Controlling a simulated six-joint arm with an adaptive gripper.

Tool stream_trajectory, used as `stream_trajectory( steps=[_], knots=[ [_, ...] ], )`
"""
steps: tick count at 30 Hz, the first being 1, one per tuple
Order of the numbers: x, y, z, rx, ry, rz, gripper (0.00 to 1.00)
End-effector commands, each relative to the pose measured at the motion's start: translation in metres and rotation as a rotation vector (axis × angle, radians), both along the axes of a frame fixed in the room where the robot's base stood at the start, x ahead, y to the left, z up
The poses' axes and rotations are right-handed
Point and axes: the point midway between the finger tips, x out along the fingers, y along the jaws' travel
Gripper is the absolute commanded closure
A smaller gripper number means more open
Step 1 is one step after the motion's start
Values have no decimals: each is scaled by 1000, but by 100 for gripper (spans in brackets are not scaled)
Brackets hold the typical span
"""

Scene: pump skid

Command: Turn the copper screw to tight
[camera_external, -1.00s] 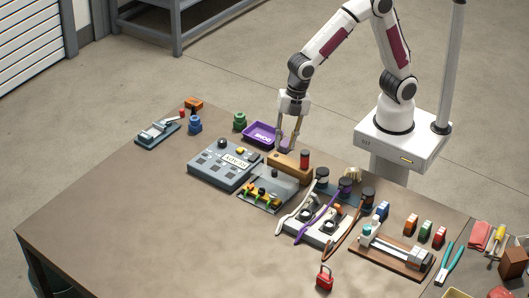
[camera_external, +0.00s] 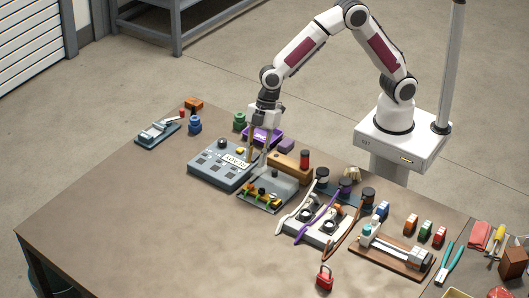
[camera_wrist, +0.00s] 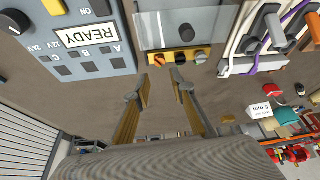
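A grey panel (camera_external: 285,189) lies in the middle of the table, with small orange, yellow and green parts along its front edge. I cannot tell for certain which is the copper screw, or how tight any is. My gripper (camera_external: 258,162) is above the panel's left side. In the wrist view my gripper (camera_wrist: 160,77) is open and empty, fingertips apart from the heads.
A control box (camera_external: 222,163) labelled READY stands left of the panel. A wooden block (camera_external: 289,167) and purple tray (camera_external: 264,137) are behind. A cable fixture (camera_external: 318,222) stands to the right. The table's front left is clear.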

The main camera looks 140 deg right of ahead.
Motion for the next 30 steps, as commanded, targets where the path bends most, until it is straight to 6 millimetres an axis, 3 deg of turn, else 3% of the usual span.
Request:
stream_trajectory(
  steps=[11,30],
  knots=[
    [2,1,-6,0,1,2,76],
    [25,4,-62,0,2,3,76]
  ],
)
